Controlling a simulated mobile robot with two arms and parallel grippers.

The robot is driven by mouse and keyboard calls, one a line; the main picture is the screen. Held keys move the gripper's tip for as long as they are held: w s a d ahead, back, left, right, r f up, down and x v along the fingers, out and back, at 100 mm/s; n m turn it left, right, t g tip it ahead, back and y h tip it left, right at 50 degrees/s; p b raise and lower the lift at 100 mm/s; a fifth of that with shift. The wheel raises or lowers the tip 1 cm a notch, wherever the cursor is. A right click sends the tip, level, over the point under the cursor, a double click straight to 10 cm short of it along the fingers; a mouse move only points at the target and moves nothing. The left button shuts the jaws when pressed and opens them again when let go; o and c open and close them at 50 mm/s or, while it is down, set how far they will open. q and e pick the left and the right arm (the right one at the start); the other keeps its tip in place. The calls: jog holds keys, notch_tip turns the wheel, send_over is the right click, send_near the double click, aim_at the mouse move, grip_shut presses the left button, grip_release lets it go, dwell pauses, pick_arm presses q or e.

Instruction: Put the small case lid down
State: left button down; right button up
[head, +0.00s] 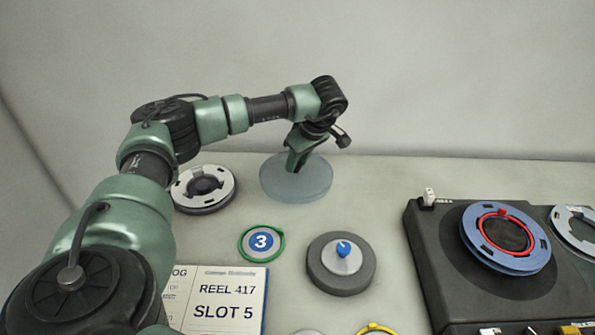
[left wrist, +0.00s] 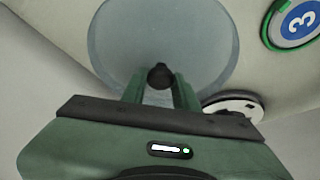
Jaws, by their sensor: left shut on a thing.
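The small case lid (head: 312,186) is a round, see-through, pale blue disc over the back of the table in the head view. It also shows in the left wrist view (left wrist: 205,40), with a dark round knob (left wrist: 160,75) at its middle. My left gripper (head: 294,164) comes down on the lid from above. Its two green fingers (left wrist: 160,88) are shut on the knob. The lid looks about level and at or close to the table top; I cannot tell whether it touches. My right gripper is in neither view.
A white-and-dark reel (head: 222,183) lies just left of the lid. In front are a green-rimmed blue "3" disc (head: 262,241), a grey round case (head: 341,278) with a blue knob, and a "REEL 417 SLOT 5" card (head: 225,290). A dark machine (head: 440,262) with a blue reel (head: 480,240) stands right.

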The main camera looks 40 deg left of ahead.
aim_at(300, 167)
pick_arm(q)
jog(key=shift+f, duration=1.85)
jog(key=shift+f, duration=0.1)
jog(key=c, duration=1.1)
grip_release()
jog(key=v, duration=1.2)
jog(key=shift+b, duration=0.4)
